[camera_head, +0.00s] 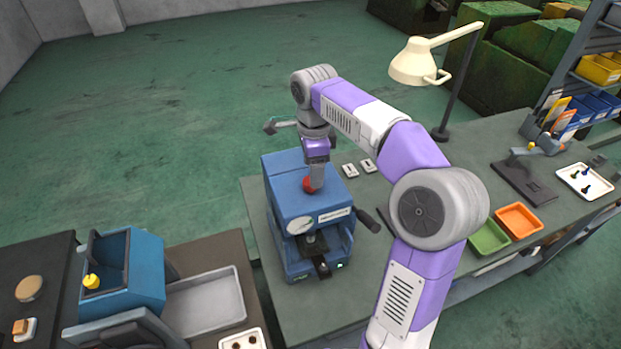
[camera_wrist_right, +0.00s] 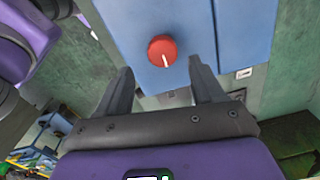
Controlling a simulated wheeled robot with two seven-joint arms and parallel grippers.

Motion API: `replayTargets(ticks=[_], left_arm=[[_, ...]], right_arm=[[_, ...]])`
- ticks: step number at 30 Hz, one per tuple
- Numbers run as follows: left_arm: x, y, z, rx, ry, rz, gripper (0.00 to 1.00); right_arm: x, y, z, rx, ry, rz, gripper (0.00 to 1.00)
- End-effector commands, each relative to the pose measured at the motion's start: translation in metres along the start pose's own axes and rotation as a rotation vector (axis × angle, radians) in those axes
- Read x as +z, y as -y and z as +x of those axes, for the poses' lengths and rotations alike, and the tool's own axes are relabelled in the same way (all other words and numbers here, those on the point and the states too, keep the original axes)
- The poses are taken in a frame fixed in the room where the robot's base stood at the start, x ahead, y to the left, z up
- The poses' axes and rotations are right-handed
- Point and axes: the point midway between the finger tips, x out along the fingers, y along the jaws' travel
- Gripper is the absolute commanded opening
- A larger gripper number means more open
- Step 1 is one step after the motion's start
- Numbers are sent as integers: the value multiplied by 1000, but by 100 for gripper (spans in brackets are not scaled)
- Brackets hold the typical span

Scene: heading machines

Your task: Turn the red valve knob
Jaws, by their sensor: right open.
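The red valve knob (camera_head: 309,186) is on the top of a blue machine (camera_head: 287,186) in the head view, partly hidden by my right gripper (camera_head: 317,178). In the right wrist view the red knob (camera_wrist_right: 162,51) is round, with a short white mark toward its lower edge. It sits on the blue panel (camera_wrist_right: 128,28). The two dark fingers of my right gripper (camera_wrist_right: 162,72) are apart, with the knob in line with the gap between them and seen just beyond the fingertips. No contact shows. My left gripper is not in view.
The blue machine stands on a grey bench (camera_head: 270,262), with a dark handle (camera_head: 367,219) at its right side. A desk lamp (camera_head: 412,65), green tray (camera_head: 489,238) and orange tray (camera_head: 519,219) are to the right. A grey tray (camera_head: 205,303) lies lower left.

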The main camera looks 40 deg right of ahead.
Motion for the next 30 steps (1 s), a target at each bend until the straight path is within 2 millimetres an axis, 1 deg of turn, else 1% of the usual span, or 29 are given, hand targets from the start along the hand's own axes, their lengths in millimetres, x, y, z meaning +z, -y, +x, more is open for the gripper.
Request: replayTargets(ticks=[1,3,7,11,17,18,28,29,30], left_arm=[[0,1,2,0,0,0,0],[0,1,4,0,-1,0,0],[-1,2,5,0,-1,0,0],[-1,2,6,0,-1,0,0],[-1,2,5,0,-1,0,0],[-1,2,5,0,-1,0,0],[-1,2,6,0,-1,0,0],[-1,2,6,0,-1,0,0],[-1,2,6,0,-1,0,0]], right_arm=[[0,-1,11,5,-1,0,67],[0,-1,21,5,-1,-1,67],[0,0,34,3,1,-2,67],[1,0,39,2,1,-2,67],[1,0,39,2,1,-2,67],[1,0,39,2,1,-2,66],[0,0,39,1,1,-2,15],[0,0,39,1,1,-2,11],[0,0,39,1,1,-2,11]])
